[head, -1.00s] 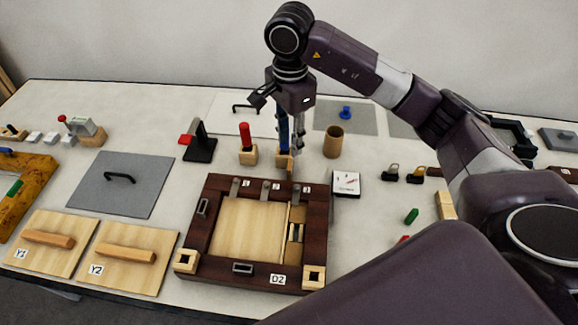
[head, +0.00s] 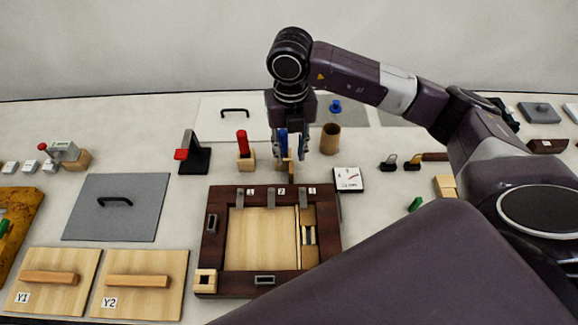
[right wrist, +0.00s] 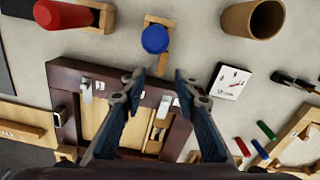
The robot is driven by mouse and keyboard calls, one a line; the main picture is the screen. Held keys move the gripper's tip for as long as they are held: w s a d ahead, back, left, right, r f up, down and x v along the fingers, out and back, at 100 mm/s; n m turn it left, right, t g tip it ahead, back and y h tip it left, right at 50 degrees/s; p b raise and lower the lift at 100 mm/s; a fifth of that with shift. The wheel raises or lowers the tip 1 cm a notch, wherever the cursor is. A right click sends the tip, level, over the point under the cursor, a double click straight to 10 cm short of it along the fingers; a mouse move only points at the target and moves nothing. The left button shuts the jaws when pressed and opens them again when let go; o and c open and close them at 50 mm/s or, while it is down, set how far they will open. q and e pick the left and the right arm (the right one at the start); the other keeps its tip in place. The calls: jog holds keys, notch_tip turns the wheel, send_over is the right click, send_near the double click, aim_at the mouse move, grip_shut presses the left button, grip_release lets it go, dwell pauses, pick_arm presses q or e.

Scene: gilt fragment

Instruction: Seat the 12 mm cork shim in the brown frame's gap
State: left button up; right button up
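The dark brown frame (head: 232,284) lies on the table, and its near right corner is hidden behind my arm. A pale wooden panel (head: 262,240) fills most of it. A narrow gap (head: 309,256) runs along the panel's right side, with small dark and pale pieces in its middle. I cannot pick out the cork shim for sure. My right gripper (head: 289,152) is above the table behind the frame, by a blue-handled tool (head: 284,139) in a wooden stand. In the right wrist view, its fingers (right wrist: 157,84) are apart with nothing held between them. My left gripper is out of view.
A red-handled tool (head: 242,143) and a brown cup (head: 330,139) stand either side of the gripper. A white dial box (head: 348,180) sits right of the frame. Panels Y1 (head: 50,300) and Y2 (head: 140,300) lie left. Small coloured pegs (right wrist: 266,130) lie to the right.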

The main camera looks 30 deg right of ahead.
aim_at(291, 169)
jog(key=shift+f+m, duration=0.1)
jog(key=shift+m, duration=0.9)
jog(key=shift+s+f, duration=0.1)
jog(key=shift+f, duration=0.15)
notch_tip(291, 169, down, 6)
jog(key=p, duration=0.3)
jog(key=shift+d+f, duration=0.15)
jog(key=shift+f, duration=0.5)
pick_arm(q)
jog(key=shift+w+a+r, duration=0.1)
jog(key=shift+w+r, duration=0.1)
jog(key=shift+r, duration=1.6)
pick_arm(e)
grip_shut()
